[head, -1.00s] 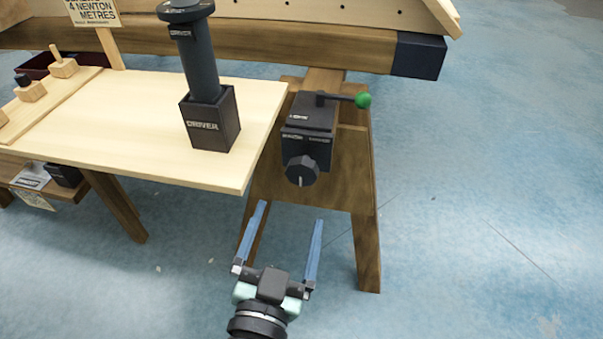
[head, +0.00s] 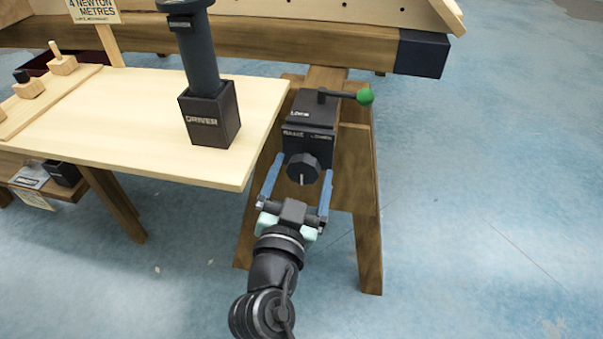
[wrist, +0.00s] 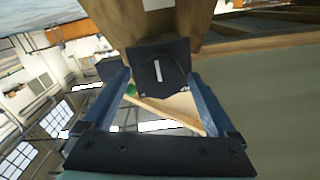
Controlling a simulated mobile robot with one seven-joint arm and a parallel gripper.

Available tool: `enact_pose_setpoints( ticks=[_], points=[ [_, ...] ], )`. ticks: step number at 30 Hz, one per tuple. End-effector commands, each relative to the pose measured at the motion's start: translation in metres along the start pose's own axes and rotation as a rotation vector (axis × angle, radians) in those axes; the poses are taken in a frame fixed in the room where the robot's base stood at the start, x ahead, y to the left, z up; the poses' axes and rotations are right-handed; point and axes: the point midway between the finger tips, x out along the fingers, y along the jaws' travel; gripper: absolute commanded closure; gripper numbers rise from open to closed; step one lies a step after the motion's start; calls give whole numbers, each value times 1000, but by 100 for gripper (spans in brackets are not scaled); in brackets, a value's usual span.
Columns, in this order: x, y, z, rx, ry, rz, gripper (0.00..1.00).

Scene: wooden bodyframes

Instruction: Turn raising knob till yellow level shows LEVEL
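The raising knob (head: 303,168) is a dark, ridged knob with a white pointer line. It is on the front of a black box (head: 308,142) on a wooden trestle. In the wrist view the knob (wrist: 160,66) sits ahead between the fingers, its white line slightly tilted. My gripper (head: 303,166) is open, its blue fingers on the left and right of the knob. The wrist view shows no clear contact of the fingers (wrist: 160,78) with it. I cannot make out a yellow level in either view.
A lever with a green ball (head: 364,96) sticks out right from the box top. A pale wooden shelf (head: 130,110) with a driver in a black holder (head: 209,118) is close on the left. A wooden beam (head: 270,45) runs behind. The floor at right is clear.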

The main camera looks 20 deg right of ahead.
Motion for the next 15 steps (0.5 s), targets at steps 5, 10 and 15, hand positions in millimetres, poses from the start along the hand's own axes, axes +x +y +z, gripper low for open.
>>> enact_pose_setpoints(
  ticks=[5,10,15],
  points=[
    [0,0,0,0,0,0,43],
    [0,0,0,0,0,0,73],
    [0,0,0,-1,0,0,90]
  ],
)
